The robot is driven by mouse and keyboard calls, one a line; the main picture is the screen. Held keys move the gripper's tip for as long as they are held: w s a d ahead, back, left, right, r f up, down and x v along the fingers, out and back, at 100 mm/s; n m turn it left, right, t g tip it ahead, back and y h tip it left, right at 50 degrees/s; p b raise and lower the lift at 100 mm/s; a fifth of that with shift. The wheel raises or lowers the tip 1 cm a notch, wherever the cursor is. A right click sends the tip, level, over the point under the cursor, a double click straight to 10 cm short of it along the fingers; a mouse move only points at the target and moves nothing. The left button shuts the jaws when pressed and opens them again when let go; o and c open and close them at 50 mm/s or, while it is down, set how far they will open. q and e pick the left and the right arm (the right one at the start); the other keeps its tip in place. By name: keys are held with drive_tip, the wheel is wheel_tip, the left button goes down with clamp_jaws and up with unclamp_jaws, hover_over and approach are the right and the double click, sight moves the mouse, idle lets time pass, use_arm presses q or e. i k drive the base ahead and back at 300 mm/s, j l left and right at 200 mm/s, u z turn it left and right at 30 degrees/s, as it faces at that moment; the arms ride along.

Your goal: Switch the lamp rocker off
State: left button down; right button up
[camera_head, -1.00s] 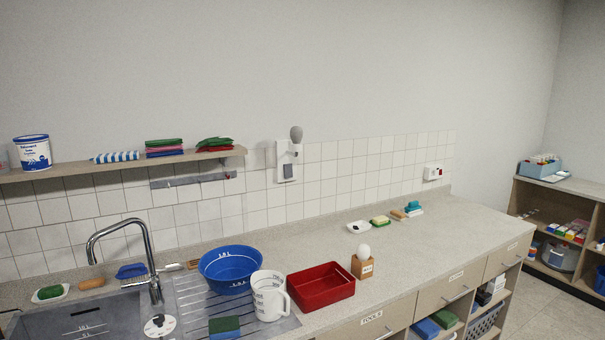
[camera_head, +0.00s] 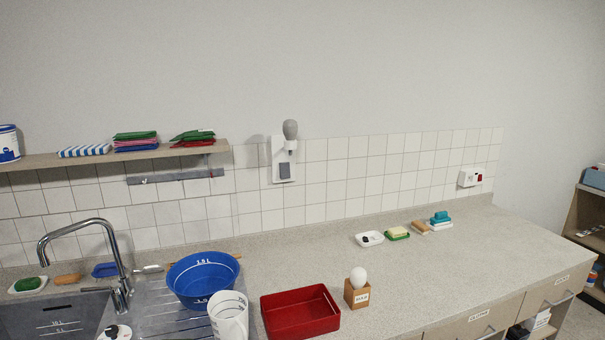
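The lamp (camera_head: 290,130) is a grey bulb-shaped head on a white wall plate, mounted on the tiled wall behind the counter. Its dark grey rocker (camera_head: 284,171) sits on the lower part of the plate. The rocker's tilt is too small to make out, and the bulb shows no clear glow. Neither of my grippers shows in the head view.
The counter (camera_head: 420,270) holds a red tray (camera_head: 300,332), a blue bowl (camera_head: 203,280), a white jug (camera_head: 229,318) and an egg on a wooden block (camera_head: 357,294). A tap (camera_head: 110,250) stands at the left. A shelf (camera_head: 40,163) ends left of the lamp. Counter below the lamp is clear.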

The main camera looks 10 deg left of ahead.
sight(285, 168)
drive_tip(key=i+l, duration=1)
drive_tip(key=l, duration=0.2)
